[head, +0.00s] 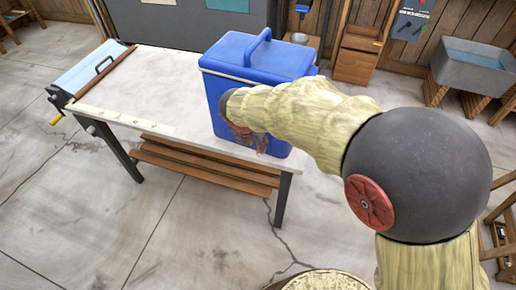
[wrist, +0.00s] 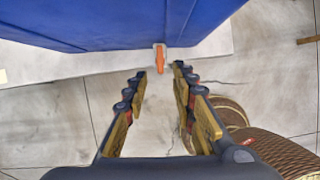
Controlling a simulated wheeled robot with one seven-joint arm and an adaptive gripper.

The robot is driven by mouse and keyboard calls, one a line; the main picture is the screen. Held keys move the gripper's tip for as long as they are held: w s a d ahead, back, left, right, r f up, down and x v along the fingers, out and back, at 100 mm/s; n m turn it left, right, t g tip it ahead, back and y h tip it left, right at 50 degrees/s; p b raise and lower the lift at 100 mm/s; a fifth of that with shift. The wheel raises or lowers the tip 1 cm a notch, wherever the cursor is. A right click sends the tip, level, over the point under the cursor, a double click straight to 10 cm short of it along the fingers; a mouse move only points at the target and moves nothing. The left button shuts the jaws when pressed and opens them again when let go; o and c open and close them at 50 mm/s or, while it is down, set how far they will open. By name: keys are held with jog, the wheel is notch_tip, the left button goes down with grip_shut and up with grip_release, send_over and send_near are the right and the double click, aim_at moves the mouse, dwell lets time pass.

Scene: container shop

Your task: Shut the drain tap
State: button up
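The blue cooler (head: 225,95) with a lid and carry handle stands on a white-topped table, and its blue wall fills the top of the wrist view (wrist: 100,25). The drain tap (wrist: 160,58) is a small orange lever on a pale fitting low on the cooler's wall. The lever lies in line with the gap between my fingers, just beyond the tips. My gripper (wrist: 159,76) is open and empty, with one finger on each side of that line.
The white table (head: 150,75) has clear room left of the cooler and wooden slats below. A roller device (head: 88,70) with a yellow-tipped crank is at its left end. A grey sink (head: 475,70) stands at the back right. The floor in front of the table is clear.

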jog(key=b+x, duration=0.1)
jog(key=x, duration=0.3)
jog(key=shift+w+f+b, duration=0.15)
jog(key=shift+f+b, duration=0.15)
jog(key=shift+f, duration=0.05)
jog(key=shift+c, duration=0.6)
jog(key=shift+d, duration=0.1)
grip_shut()
